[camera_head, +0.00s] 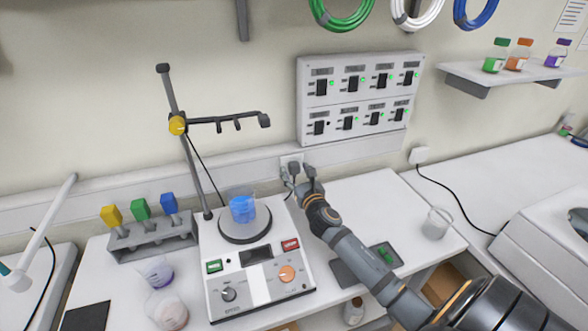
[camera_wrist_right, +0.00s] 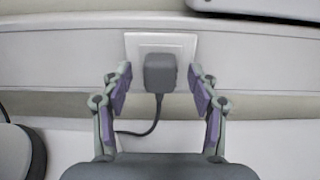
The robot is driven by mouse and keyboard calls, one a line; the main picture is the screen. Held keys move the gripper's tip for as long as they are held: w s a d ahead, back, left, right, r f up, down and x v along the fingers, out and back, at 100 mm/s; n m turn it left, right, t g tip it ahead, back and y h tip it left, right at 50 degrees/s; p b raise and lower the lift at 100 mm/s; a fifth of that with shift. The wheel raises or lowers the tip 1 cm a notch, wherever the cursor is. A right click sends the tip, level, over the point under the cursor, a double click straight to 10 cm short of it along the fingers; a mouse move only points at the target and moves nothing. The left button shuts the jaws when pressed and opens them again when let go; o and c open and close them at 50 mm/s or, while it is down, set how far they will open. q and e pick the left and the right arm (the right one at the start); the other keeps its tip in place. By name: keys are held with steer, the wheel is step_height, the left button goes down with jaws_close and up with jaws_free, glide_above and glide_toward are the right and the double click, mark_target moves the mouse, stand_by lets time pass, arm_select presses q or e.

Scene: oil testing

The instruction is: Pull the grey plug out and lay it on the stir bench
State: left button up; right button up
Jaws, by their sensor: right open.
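The grey plug (camera_wrist_right: 160,73) sits in a white wall socket (camera_wrist_right: 188,42), and its dark cord hangs down from it. In the head view the plug (camera_head: 293,169) shows at the wall behind the stirrer, just left of my right gripper. My right gripper (camera_wrist_right: 160,88) is open, with one finger on each side of the plug and a gap on both sides. The gripper (camera_head: 302,176) partly covers the socket in the head view. The white stir bench (camera_head: 103,252) carries the stirrer (camera_head: 261,285) and a beaker of blue liquid (camera_head: 242,208). My left gripper is not in view.
A rack (camera_head: 155,240) with coloured-handled tools stands left of the stirrer. A clamp stand (camera_head: 185,150) rises behind it. A glass beaker (camera_head: 437,223) stands at the bench's right. A switch panel (camera_head: 355,97) hangs above the socket. Some bench right of the stirrer is bare.

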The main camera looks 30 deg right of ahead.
stand_by(0.4)
jaws_close()
steer(key=shift+s+f, duration=0.1)
steer(key=shift+s, duration=0.05)
steer(key=shift+s, duration=0.15)
steer(key=shift+s+a, duration=0.15)
steer(key=shift+s, duration=0.35)
steer(key=shift+v, duration=2.2)
